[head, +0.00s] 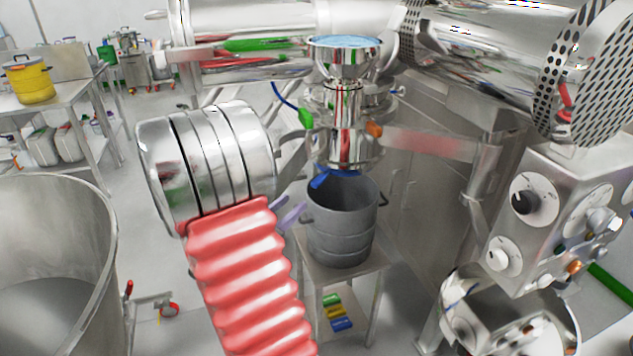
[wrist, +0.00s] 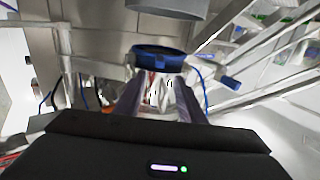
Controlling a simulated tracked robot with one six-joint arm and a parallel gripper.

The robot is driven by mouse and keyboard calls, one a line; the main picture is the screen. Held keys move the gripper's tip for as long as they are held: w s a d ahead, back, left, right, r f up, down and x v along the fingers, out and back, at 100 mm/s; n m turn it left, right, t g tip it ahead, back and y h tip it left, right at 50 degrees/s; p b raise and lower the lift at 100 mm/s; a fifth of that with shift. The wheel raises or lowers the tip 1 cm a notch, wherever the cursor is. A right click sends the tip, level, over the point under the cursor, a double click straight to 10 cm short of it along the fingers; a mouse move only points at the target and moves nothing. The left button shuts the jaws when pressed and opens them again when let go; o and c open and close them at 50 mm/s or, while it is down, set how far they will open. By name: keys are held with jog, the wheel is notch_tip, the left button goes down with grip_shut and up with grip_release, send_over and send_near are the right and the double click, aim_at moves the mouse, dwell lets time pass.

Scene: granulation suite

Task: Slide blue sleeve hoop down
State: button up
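The blue sleeve hoop (wrist: 158,60) is in the wrist view, just beyond my fingertips, between the grey bucket and the shiny metal outlet. A blue tab (wrist: 231,83) sticks out beside it. In the head view the blue hoop (head: 345,173) shows in part under the chrome outlet (head: 347,145), above the bucket mouth. My gripper (wrist: 158,88) has its two purple-grey fingers apart, with the hoop in front of them. I cannot tell whether they touch it.
The grey bucket (head: 342,240) stands on a small metal stand (head: 375,262) under the outlet. A dial panel (head: 555,215) is at the right and a big steel drum (head: 50,265) at the left. A yellow pot (head: 30,82) stands on a far table. Open floor lies at left.

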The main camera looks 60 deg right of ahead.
aim_at(313, 186)
jog(key=shift+d, duration=0.1)
dwell(0.3)
jog(key=d, duration=0.4)
jog(key=s+d, duration=0.1)
jog(key=d, duration=0.8)
jog(key=shift+s+d, duration=0.3)
jog(key=shift+s, duration=0.1)
jog(key=shift+c, duration=0.6)
grip_shut()
